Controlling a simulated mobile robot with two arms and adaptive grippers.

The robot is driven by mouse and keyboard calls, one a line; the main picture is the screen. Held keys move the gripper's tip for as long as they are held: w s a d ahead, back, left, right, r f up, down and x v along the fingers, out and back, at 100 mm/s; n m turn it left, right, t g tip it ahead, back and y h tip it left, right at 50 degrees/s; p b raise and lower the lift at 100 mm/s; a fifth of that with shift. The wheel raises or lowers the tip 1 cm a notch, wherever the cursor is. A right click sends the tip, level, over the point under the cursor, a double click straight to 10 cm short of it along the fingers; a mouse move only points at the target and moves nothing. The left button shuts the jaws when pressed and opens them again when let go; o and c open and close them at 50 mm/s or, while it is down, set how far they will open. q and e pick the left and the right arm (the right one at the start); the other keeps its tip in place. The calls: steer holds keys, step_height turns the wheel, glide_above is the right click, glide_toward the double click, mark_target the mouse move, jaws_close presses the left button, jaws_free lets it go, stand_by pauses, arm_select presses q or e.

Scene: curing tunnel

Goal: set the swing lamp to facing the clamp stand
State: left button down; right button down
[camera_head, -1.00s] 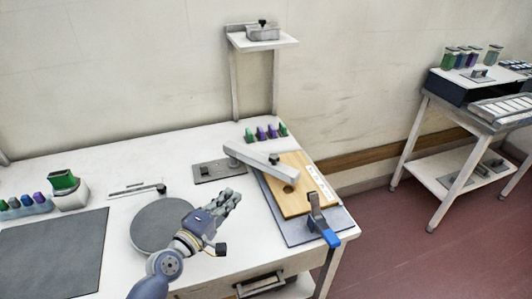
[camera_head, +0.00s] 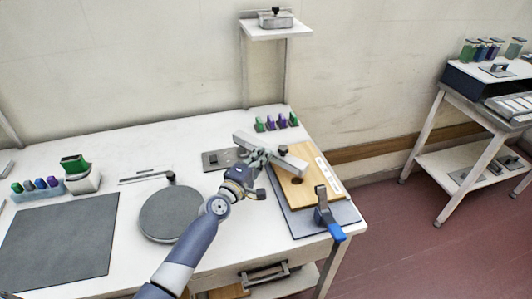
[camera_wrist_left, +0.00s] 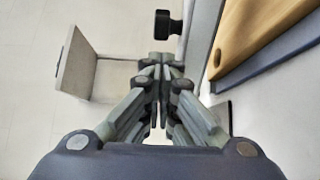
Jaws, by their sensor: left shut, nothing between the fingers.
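The swing lamp is a long pale grey bar (camera_head: 291,162) with a dark knob on it. It reaches from near a grey base plate (camera_head: 213,163) out over a wooden board (camera_head: 312,189). The likely clamp stand, a grey upright clamp with a blue handle (camera_head: 325,214), stands at the board's front edge. My left gripper (camera_head: 260,156) is shut and empty, at the near side of the bar's middle; whether it touches cannot be told. In the left wrist view the shut fingers (camera_wrist_left: 160,95) point toward the bar (camera_wrist_left: 200,32) and knob (camera_wrist_left: 166,24). My right gripper is not in view.
A round grey disc (camera_head: 169,212) and a dark mat (camera_head: 62,240) lie on the white table. Several green and purple pieces (camera_head: 277,123) stand behind the bar. A small raised shelf (camera_head: 275,29) is at the back. A second bench (camera_head: 464,112) stands at right.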

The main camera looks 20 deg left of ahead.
arm_select(q)
steer(key=shift+w+d, duration=0.4)
steer(key=shift+d, duration=0.2)
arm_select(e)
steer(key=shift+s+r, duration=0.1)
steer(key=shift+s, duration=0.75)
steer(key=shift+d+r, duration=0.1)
